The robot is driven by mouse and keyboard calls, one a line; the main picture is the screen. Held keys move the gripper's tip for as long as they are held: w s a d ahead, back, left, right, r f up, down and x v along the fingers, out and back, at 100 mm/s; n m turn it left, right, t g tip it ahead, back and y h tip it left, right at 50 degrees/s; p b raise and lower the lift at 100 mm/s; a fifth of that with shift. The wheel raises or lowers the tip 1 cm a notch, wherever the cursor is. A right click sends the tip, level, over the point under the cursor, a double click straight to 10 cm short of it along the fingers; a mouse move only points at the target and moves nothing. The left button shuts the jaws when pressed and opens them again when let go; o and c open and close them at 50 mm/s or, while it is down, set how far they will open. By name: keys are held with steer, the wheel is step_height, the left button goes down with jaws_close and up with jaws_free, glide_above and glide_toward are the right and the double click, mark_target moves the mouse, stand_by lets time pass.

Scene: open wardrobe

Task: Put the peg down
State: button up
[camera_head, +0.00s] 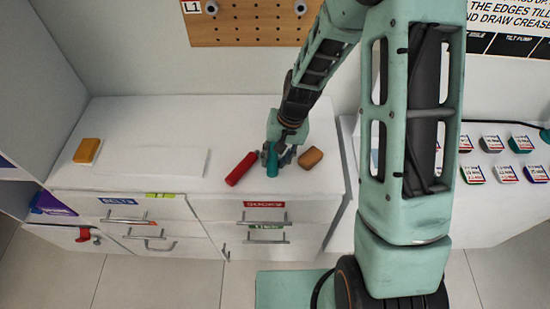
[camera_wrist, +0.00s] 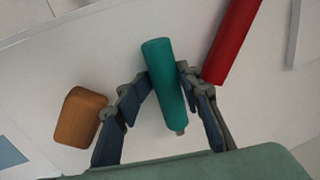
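A teal cylindrical peg (camera_head: 272,165) is at my gripper over the right part of the white cabinet top. In the wrist view the peg (camera_wrist: 166,85) lies between the two fingers, with a fingertip against each side. My gripper (camera_head: 279,157) appears shut on it; in the wrist view the gripper (camera_wrist: 165,73) shows both fingers converging on the peg's sides. Whether the peg's lower end touches the cabinet top cannot be told.
A red cylinder (camera_head: 241,168) lies just left of the peg, and a brown block (camera_head: 311,157) sits just right. A white panel (camera_head: 165,160) and an orange-yellow block (camera_head: 87,151) are farther left on the cabinet top (camera_head: 225,112). Its back is clear.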

steer(key=shift+s+a+f, duration=0.1)
steer(key=shift+a, duration=0.15)
steer(key=shift+r+p, duration=0.5)
step_height(320, 180, up, 12)
steer(key=d, duration=0.2)
steer(key=shift+d+f, duration=0.15)
steer(key=shift+d, duration=0.15)
